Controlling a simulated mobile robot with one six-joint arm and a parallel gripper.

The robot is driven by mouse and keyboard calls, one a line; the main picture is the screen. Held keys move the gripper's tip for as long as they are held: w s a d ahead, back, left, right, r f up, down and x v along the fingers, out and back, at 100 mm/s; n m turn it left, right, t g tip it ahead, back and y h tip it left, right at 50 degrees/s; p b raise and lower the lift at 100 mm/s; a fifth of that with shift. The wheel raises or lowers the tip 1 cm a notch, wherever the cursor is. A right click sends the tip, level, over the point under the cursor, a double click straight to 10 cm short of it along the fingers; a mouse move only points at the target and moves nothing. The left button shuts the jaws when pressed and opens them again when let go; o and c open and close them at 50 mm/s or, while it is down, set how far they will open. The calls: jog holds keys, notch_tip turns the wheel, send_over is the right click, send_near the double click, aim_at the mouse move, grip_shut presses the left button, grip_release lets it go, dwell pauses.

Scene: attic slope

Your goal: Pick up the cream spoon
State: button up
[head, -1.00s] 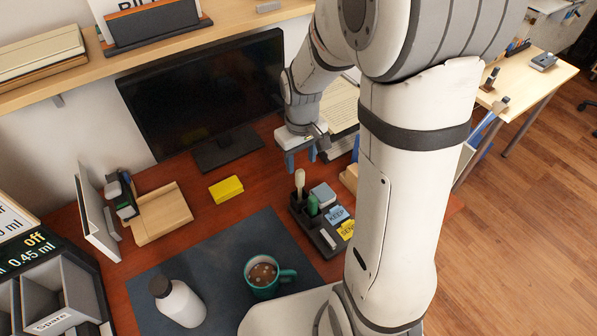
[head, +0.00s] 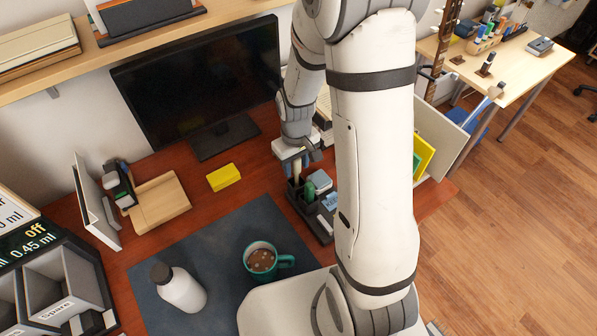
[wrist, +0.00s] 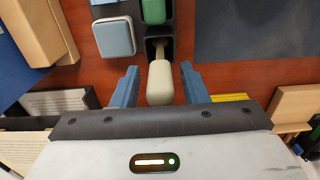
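The cream spoon (wrist: 160,84) stands in a slot of the dark desk organizer (wrist: 156,40), with its rounded cream end up and a thin stem going down into the slot. My gripper (wrist: 160,69) is open, with one blue finger on each side of the cream end. Gaps show on both sides, so it is not gripped. In the head view my gripper (head: 297,164) is right above the back of the organizer (head: 318,229) and mostly hides the spoon.
The organizer also holds a green item (head: 309,188) and a blue-grey block (head: 320,180). A yellow block (head: 223,177), a teal mug (head: 262,259) and a white bottle (head: 182,290) stand to the left. The monitor (head: 195,80) is behind.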

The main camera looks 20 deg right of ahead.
grip_shut()
dwell(0.3)
notch_tip(320, 180, up, 10)
jog(key=shift+r+b, duration=0.1)
jog(key=shift+b, duration=0.25)
jog(key=c, duration=0.5)
grip_release()
grip_shut()
